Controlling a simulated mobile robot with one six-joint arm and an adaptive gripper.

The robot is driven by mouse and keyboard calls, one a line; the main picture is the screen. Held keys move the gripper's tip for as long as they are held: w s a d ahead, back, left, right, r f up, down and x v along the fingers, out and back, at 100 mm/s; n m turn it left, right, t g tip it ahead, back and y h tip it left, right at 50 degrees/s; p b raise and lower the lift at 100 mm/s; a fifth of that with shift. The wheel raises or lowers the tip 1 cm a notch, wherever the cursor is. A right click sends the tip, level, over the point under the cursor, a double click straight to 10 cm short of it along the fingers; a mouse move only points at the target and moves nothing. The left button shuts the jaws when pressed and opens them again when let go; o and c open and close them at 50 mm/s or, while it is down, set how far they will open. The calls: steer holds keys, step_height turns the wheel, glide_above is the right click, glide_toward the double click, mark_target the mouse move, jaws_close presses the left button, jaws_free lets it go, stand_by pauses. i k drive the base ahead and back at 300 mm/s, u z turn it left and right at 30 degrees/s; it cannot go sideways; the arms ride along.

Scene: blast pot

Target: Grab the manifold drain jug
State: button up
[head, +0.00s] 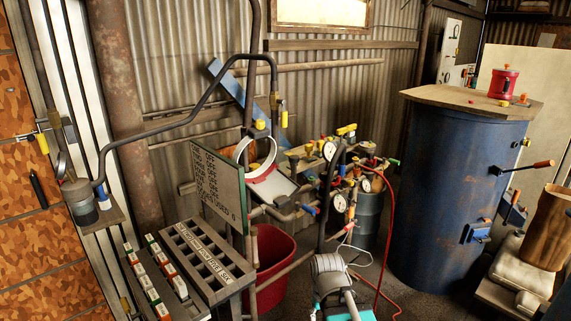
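No label in view marks the manifold drain jug, so I cannot tell for sure which vessel it is. A red jug-like vessel (504,84) with a knob on top stands upright on the wooden lid of the blue tank at the right. A small grey jar (81,207) sits on a wall shelf at the left. The pipe manifold (340,190) with gauges and coloured valve handles is in the middle. What looks like my gripper (328,264) is at the bottom centre, in front of the manifold and well apart from both vessels. Its fingers are not clear.
A large blue tank (450,190) fills the right side. A slotted tag rack (205,258) and a green sign board (219,185) are at the left. A red hose (391,240) hangs at centre right.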

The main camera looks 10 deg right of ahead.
mark_target(285, 161)
steer(key=z, duration=0.1)
steer(key=i, duration=1)
steer(key=u, duration=0.05)
